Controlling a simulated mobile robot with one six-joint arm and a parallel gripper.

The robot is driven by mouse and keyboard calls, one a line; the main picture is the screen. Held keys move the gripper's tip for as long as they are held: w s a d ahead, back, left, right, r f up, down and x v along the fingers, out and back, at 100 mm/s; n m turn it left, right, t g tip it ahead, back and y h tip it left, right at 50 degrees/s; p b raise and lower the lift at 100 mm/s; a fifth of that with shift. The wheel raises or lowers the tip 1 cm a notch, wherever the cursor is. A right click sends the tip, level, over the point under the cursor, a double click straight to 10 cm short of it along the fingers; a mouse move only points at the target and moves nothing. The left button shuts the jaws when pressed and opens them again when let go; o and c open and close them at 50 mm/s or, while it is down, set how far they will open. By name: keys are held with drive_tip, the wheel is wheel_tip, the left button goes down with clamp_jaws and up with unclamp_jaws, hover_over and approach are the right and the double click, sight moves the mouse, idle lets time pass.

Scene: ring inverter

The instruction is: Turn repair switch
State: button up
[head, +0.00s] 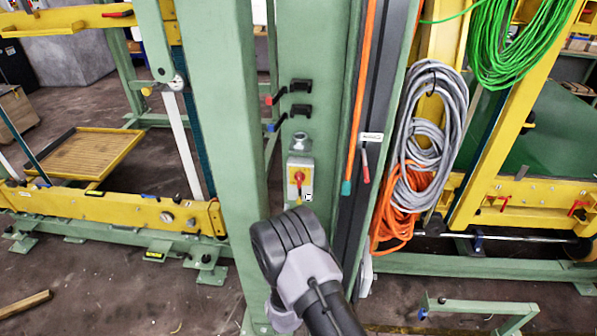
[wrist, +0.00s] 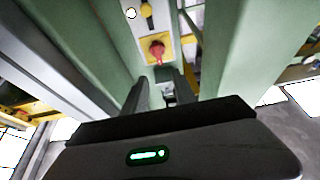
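The repair switch is a red rotary knob (head: 299,176) on a yellow plate, on a small light grey box (head: 293,163) fixed to a green column. In the wrist view the red knob (wrist: 156,47) sits on its yellow plate (wrist: 158,38), with its grip pointing roughly downward. My gripper (wrist: 161,77) is open, its two dark fingers apart with nothing held between them. The knob lies beyond the fingertips, between their lines, and appears apart from them. In the head view my wrist is below the box, and the fingers are hidden.
Green posts flank the switch (head: 222,130). Black brackets with red and blue levers (head: 300,86) are above it. To the right are an orange tube (head: 360,85), a grey cable coil (head: 432,110) and orange cable (head: 395,215). Open floor (head: 110,290) lies at lower left.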

sight(299, 178)
drive_tip(key=x, duration=0.9)
drive_tip(key=shift+w, duration=0.2)
drive_tip(key=shift+c, duration=0.2)
clamp_jaws()
